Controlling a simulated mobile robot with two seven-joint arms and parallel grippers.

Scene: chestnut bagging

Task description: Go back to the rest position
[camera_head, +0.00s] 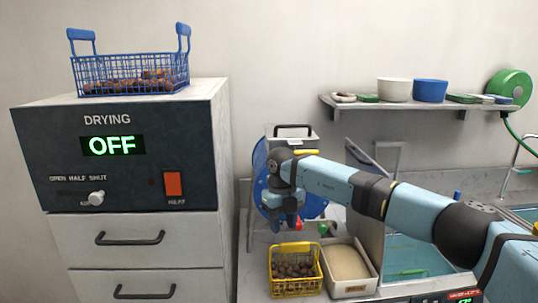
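My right arm (345,185) reaches in from the right, light blue with dark joints. My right gripper (287,226) is dark and hangs downward in front of a round blue thing. Its fingers are small and dark here, so I cannot tell whether they are open or shut. Below it, on the counter, stands a yellow wire basket (295,291) with chestnuts (294,270) in it. The gripper appears above the basket in the picture, apart from its rim. My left gripper is not in view.
A drying machine (130,150) reading OFF stands left, with a blue wire basket (130,75) of chestnuts on top. A pale bin (372,275) with beige contents stands beside the yellow basket. A wall shelf (425,104) holds bowls. A blue-lined basin (410,250) lies under my arm.

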